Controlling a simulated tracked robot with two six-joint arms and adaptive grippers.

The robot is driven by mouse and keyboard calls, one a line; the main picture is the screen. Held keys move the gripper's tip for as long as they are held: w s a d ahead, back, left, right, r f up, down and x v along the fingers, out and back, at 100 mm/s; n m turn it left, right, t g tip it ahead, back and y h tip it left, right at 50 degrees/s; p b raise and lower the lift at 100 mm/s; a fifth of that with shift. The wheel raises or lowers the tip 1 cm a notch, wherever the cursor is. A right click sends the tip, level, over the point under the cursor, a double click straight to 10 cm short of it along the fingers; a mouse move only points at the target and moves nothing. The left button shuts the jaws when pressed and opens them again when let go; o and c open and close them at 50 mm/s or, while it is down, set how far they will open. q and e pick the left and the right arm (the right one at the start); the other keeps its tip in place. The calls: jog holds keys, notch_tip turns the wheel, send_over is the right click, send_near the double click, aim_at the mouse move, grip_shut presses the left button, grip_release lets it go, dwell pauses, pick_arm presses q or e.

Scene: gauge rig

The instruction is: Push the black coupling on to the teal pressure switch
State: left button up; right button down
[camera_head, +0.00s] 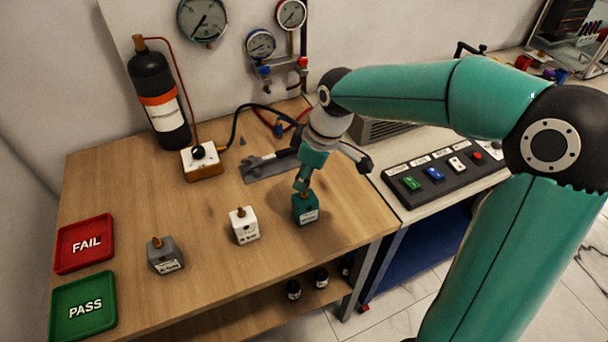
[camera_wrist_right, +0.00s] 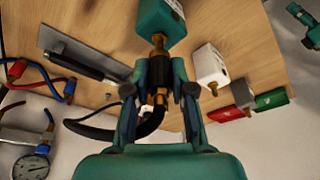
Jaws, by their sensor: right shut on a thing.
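The teal pressure switch (camera_head: 305,209) stands upright near the front right edge of the wooden bench. Its brass stem (camera_wrist_right: 158,42) shows in the right wrist view. My right gripper (camera_head: 301,187) is directly above the switch, pointing down. In the right wrist view its fingers (camera_wrist_right: 160,78) are shut on the black coupling (camera_wrist_right: 160,72). The coupling is in line with the brass stem and close against it; how far it is on cannot be told. A black hose (camera_wrist_right: 145,127) trails from it. Teal parts, apparently my left gripper (camera_wrist_right: 308,25), show at the right edge.
A white switch (camera_head: 243,225) and a grey switch (camera_head: 164,256) stand to the left. A grey plate (camera_head: 263,169) lies behind. The pump box (camera_head: 202,162), gas bottle (camera_head: 158,100), red FAIL tray (camera_head: 85,244) and green PASS tray (camera_head: 83,306) are further left. A button panel (camera_head: 438,178) is right.

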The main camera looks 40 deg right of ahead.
jog(key=shift+f, duration=0.15)
jog(key=shift+f+b, duration=0.8)
jog(key=shift+f+b, duration=0.35)
jog(key=shift+f, duration=0.05)
dwell(0.6)
jog(key=c, duration=0.6)
grip_release()
